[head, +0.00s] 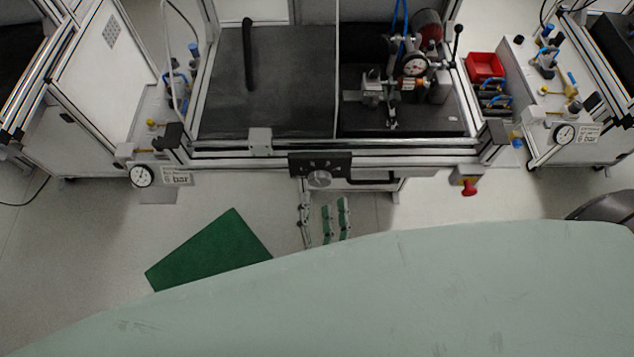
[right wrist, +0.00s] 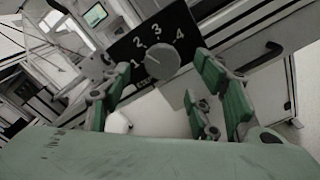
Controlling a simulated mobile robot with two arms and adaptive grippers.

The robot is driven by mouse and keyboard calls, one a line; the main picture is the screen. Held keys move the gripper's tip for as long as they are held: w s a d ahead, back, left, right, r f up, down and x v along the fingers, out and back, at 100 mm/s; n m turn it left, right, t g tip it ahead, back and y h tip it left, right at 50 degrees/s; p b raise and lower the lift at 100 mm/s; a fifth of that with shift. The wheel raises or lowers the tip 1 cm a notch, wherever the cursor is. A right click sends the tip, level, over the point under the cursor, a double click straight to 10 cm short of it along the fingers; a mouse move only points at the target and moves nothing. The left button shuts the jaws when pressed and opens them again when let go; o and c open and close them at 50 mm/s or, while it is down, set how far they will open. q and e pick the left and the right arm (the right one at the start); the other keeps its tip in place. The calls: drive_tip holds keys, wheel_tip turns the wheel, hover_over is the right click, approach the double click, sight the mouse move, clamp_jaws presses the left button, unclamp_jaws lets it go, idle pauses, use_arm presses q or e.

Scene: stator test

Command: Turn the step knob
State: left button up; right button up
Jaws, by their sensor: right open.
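The step knob (head: 319,179) is a round grey knob on a black panel (head: 337,160) at the front edge of the workbench. In the right wrist view, the knob (right wrist: 160,68) sits below the printed numbers 1 to 4, and its pale pointer line points left, toward the 1. My right gripper (head: 322,208) is open and empty in front of the panel. In the right wrist view, its green-and-grey fingers (right wrist: 158,84) are spread on either side of the knob, apart from it as far as I can tell. My left gripper is not in view.
A black handle (head: 374,181) is right of the knob. A red button (head: 469,187) is farther right on the bench front. A dial-gauge fixture (head: 413,66) and a red bin (head: 485,66) are on the bench. A green mat (head: 212,250) lies on the floor.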

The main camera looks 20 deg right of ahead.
sight(319, 183)
drive_tip(key=p+x, duration=0.1)
drive_tip(key=x, duration=0.4)
drive_tip(key=shift+w, duration=0.25)
drive_tip(key=c, duration=1.1)
